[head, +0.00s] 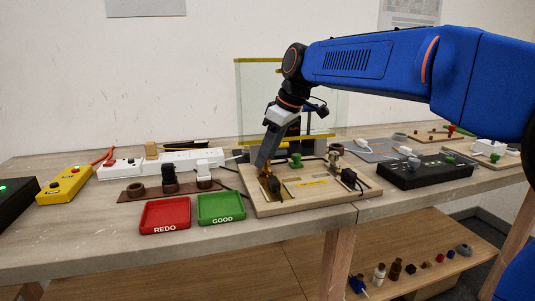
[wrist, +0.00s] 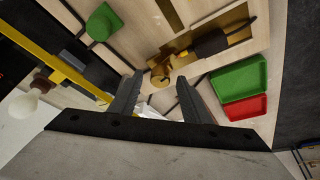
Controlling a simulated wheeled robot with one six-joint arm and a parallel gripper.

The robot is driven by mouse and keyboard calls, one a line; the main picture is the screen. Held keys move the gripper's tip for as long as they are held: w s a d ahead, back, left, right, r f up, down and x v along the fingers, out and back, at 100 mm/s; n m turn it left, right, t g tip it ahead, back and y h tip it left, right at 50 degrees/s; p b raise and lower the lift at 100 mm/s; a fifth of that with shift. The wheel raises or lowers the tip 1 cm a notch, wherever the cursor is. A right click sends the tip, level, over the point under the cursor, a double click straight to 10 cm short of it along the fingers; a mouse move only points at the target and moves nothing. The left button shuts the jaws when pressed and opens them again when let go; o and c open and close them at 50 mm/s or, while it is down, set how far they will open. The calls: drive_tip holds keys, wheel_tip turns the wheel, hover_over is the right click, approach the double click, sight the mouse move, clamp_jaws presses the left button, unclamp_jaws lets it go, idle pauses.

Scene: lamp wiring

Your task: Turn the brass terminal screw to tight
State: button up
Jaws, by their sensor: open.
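The brass terminal screw (wrist: 161,72) stands on a brass plate (wrist: 222,30) on the wooden wiring board (head: 322,203). In the wrist view it lies just beyond and between my fingertips. A black cable end (wrist: 209,43) sits beside the screw on the same plate. My gripper (wrist: 160,79) is open, with one dark finger to each side of the screw's line; I cannot tell whether either finger touches it. In the head view my gripper (head: 264,167) points down at the board's left part and mostly hides the screw.
A green knob (head: 295,160) stands on the board behind my gripper. A red REDO tray (head: 165,214) and a green GOOD tray (head: 221,208) lie at front left. A yellow-edged clear screen (head: 262,88) stands behind. A black box (head: 425,172) is at right.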

drive_tip(key=c, duration=1)
drive_tip(key=shift+c, duration=0.2)
drive_tip(key=shift+s+m+t+h, duration=0.1)
drive_tip(key=shift+m+t+h, duration=0.35)
drive_tip(key=shift+m, duration=1.05)
drive_tip(key=o, duration=1)
drive_tip(key=shift+o, duration=0.2)
